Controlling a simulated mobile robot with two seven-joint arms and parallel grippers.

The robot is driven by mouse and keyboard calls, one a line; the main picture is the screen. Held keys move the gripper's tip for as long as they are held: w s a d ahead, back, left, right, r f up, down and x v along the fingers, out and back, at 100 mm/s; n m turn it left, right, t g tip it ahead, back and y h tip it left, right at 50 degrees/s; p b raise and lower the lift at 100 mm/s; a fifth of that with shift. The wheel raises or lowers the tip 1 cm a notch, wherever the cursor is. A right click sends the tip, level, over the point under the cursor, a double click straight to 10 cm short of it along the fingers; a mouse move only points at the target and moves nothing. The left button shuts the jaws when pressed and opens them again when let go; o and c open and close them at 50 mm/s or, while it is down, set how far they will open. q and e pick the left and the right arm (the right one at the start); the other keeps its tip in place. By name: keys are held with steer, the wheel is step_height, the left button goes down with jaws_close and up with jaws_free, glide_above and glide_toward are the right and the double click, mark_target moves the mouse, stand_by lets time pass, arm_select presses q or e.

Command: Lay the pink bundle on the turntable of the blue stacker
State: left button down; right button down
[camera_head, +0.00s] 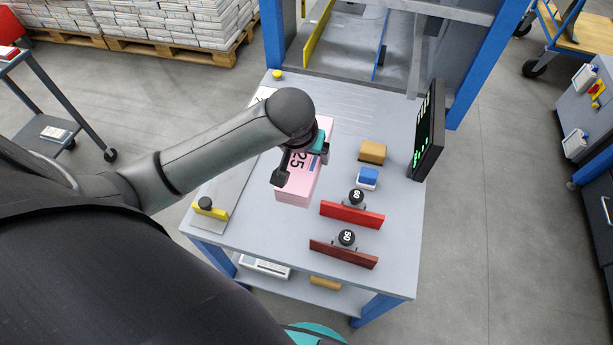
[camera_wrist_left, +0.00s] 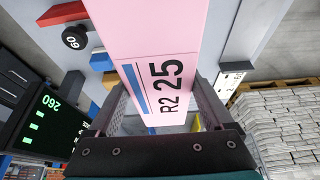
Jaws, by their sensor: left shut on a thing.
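The pink bundle (camera_head: 294,193) is a block with a label reading R2 25. My left gripper (camera_head: 301,168) is shut on it, over the grey table in front of the blue stacker. In the left wrist view the bundle (camera_wrist_left: 150,30) runs up from between the fingers of the left gripper (camera_wrist_left: 163,105). I cannot tell whether its underside touches the table. The blue stacker (camera_head: 490,65) stands at the back, with blue posts and a grey bay (camera_head: 345,48) between a yellow and a blue plate. I cannot make out the turntable clearly there. My right gripper is not in view.
On the table (camera_head: 395,240) are two red plates with black knobs (camera_head: 352,215) (camera_head: 343,254), a blue block (camera_head: 367,178) and a tan block (camera_head: 372,152). A black display (camera_head: 427,135) stands at the right edge. A yellow-ended guide (camera_head: 210,212) lies left. Pallets of paper (camera_head: 165,18) stand behind.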

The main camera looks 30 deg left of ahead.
arm_select(q)
step_height(320, 180, down, 10)
steer(key=b, duration=0.2)
steer(key=shift+b, duration=0.4)
steer(key=shift+w+f+b, duration=0.1)
steer(key=shift+f+b, duration=0.6)
steer(key=shift+f, duration=1.35)
steer(key=shift+c, duration=1.1)
jaws_free()
steer(key=shift+f, duration=0.2)
steer(key=shift+o, duration=1.1)
steer(key=shift+r, duration=0.1)
